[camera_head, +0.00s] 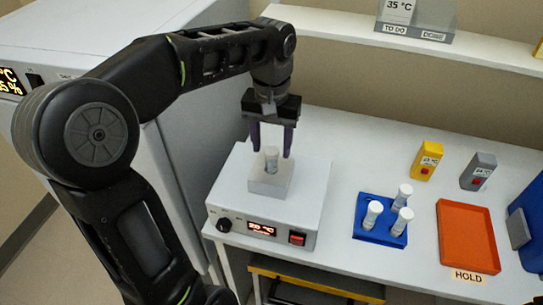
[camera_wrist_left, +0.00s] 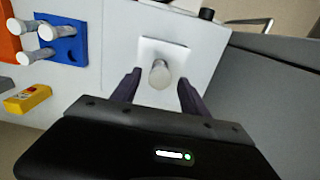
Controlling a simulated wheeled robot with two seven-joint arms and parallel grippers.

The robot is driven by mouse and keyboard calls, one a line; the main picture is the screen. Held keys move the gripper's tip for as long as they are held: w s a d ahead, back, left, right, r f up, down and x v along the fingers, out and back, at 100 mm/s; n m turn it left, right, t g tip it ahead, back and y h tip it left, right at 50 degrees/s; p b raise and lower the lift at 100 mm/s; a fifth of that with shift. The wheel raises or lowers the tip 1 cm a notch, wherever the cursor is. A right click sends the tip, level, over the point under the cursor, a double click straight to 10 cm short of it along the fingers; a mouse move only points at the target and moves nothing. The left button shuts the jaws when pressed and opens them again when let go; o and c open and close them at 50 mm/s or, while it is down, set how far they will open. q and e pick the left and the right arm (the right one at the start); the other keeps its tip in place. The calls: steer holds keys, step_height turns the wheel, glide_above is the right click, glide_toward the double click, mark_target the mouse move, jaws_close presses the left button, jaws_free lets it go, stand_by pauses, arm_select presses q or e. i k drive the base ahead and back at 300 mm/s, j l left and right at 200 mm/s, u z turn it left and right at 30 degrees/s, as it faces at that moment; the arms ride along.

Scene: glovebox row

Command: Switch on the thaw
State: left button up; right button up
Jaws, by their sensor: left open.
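The white thaw box (camera_head: 230,195) stands on the bench with a black knob (camera_head: 224,225), a lit display (camera_head: 262,229) in °C and a red rocker switch (camera_head: 297,238) on its front. Whether the switch is on is unclear. My left gripper (camera_head: 271,153) is open, pointing down, with one finger on each side of the vial and gaps between. In the left wrist view the gripper (camera_wrist_left: 158,85) looks empty. My right gripper is out of view.
A blue rack (camera_head: 372,236) with three vials stands right of the box. Beyond are an orange HOLD tray (camera_head: 466,235), a yellow timer (camera_head: 427,160), a grey timer (camera_head: 478,171) and a blue bin (camera_head: 527,225). A white cabinet (camera_head: 170,150) stands close on the left.

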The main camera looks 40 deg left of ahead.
mark_target(298, 241)
steer(key=k, duration=1)
